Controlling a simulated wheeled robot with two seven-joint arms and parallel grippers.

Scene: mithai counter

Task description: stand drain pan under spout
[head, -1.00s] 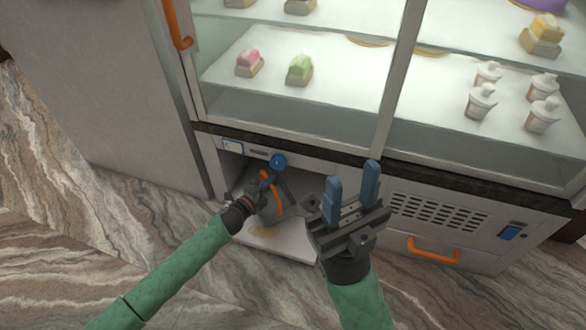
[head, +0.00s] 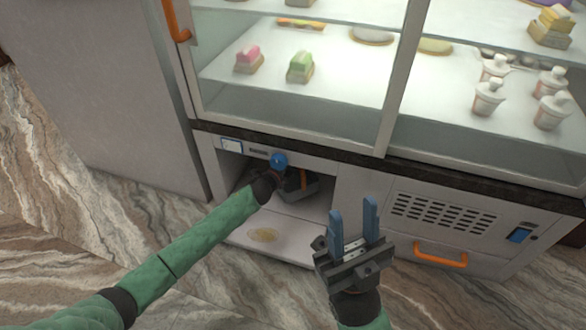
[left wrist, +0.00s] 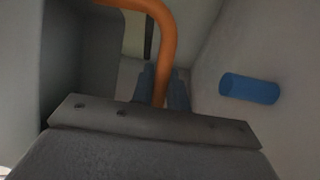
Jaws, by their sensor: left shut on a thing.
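The drain pan (head: 298,190) is dark grey with an orange handle (head: 303,180). It is inside the open bay under the display case, partly hidden by my left arm. My left gripper is shut on the orange handle, which shows between its blue fingers in the left wrist view (left wrist: 162,88). A round blue part (head: 279,160) sits at the bay's top edge, just above my left gripper. A blue cylinder (left wrist: 249,89) sticks out at the right in the left wrist view. I cannot make out the spout for certain. My right gripper (head: 353,205) is open and empty in front of the counter.
The bay floor (head: 290,236) has a yellowish stain (head: 262,235) in front of the pan. To the right is a vented panel (head: 440,213) with an orange handle (head: 438,254). Glass shelves with sweets and white cups (head: 488,97) are above. The marble-patterned floor in front is clear.

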